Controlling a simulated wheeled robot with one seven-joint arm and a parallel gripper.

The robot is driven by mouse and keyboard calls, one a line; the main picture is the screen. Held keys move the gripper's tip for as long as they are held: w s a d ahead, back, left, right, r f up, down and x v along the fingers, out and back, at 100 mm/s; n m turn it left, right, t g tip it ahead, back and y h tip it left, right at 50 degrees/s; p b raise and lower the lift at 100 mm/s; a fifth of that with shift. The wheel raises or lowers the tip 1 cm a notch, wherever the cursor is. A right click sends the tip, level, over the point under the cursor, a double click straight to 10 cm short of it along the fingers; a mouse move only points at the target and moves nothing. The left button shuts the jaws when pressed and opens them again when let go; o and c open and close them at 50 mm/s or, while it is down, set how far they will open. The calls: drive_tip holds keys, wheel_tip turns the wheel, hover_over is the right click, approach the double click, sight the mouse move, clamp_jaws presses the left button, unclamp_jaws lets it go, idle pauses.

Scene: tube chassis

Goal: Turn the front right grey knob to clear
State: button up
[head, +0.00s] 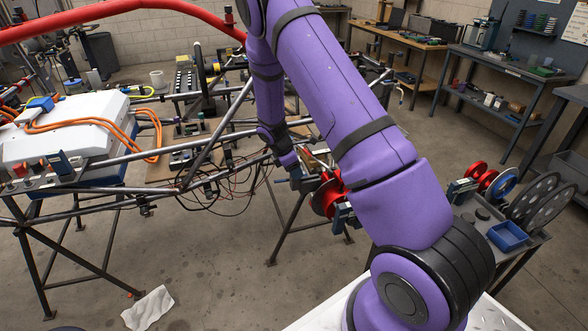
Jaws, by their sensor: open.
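The tube chassis (110,190) stands on trestle legs at the left and middle of the head view. My purple arm rises from the lower right, bends at the top and comes down to the chassis's near right end. My gripper (296,176) is at that end, small and partly hidden by dark parts and my own arm. It is open, beside a red disc (328,197) with blue-grey parts under it. I cannot make out a grey knob for certain; the spot around the gripper is cluttered and partly covered.
Thin dark wires (225,190) hang from the chassis left of my gripper. A white box (65,140) with orange cables sits on the chassis. A cart (520,245) with discs and a blue tray (507,236) stands at the right. A white cloth (148,308) lies on the floor.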

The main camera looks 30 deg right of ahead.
drive_tip(key=c, duration=0.9)
drive_tip(key=shift+m, duration=0.4)
drive_tip(key=m+g, duration=0.1)
drive_tip(key=m, duration=0.2)
drive_tip(key=shift+d+m+g+y, duration=0.1)
drive_tip(key=shift+m+g+y, duration=0.2)
drive_tip(key=shift+y, duration=0.1)
drive_tip(key=m+g+y, duration=0.1)
drive_tip(key=m, duration=0.3)
drive_tip(key=shift+w+m, duration=0.1)
drive_tip(key=shift+m, duration=0.2)
drive_tip(key=m+y, duration=0.1)
drive_tip(key=m, duration=0.1)
drive_tip(key=m+y, duration=0.1)
drive_tip(key=m, duration=0.1)
drive_tip(key=shift+d+m+g, duration=0.15)
drive_tip(key=shift+m+g, duration=0.15)
drive_tip(key=shift+m+y, duration=0.8)
drive_tip(key=shift+m, duration=1.3)
